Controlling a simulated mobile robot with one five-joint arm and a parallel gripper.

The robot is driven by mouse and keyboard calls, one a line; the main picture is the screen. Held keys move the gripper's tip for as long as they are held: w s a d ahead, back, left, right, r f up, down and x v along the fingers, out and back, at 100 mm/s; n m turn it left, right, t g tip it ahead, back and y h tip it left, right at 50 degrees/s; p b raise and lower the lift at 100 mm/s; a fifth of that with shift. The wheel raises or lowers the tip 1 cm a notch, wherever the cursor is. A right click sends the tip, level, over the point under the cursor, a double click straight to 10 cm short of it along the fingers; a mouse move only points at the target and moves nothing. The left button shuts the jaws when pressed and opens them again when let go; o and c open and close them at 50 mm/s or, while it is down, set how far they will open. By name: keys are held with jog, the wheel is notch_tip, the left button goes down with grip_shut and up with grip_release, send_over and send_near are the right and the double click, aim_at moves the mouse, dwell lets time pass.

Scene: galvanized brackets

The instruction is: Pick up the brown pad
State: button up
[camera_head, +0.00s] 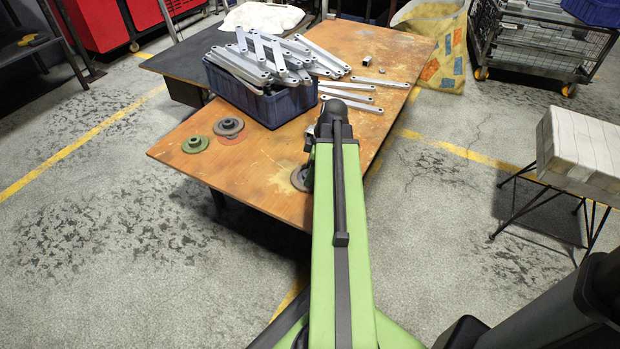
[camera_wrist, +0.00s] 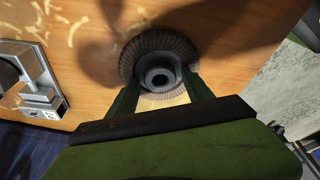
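A round brown-grey pad (camera_wrist: 128,58) with a pleated rim and a dark raised hub lies on the wooden table in the wrist view. It also shows in the head view (camera_head: 297,179), partly hidden behind my arm. My gripper (camera_wrist: 162,78) is open, with one finger on each side of the pad's hub. In the head view my gripper is hidden by my arm. I cannot tell how high the fingertips are above the table.
A blue crate (camera_head: 272,110) heaped with galvanized brackets (camera_head: 262,58) stands behind on the table (camera_head: 245,185). A silver metal part (camera_wrist: 42,78) lies left of the pad. A green disc (camera_head: 194,144) and a grey disc (camera_head: 229,126) over a reddish one lie further left.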

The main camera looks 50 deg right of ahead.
grip_shut()
jog(key=shift+r, duration=0.1)
jog(key=p+v, duration=0.5)
jog(key=shift+w+a+r, duration=0.15)
jog(key=shift+a+r, duration=0.05)
jog(key=shift+a, duration=0.05)
jog(key=s+d+r+p, duration=0.4)
jog(key=s+r+p, duration=0.1)
jog(key=s, duration=0.5)
jog(key=shift+d+r+p, duration=0.35)
jog(key=shift+d+p, duration=0.05)
jog(key=shift+p, duration=0.1)
jog(key=shift+c, duration=1.8)
grip_release()
jog(key=c, duration=0.6)
jog(key=shift+w, duration=0.1)
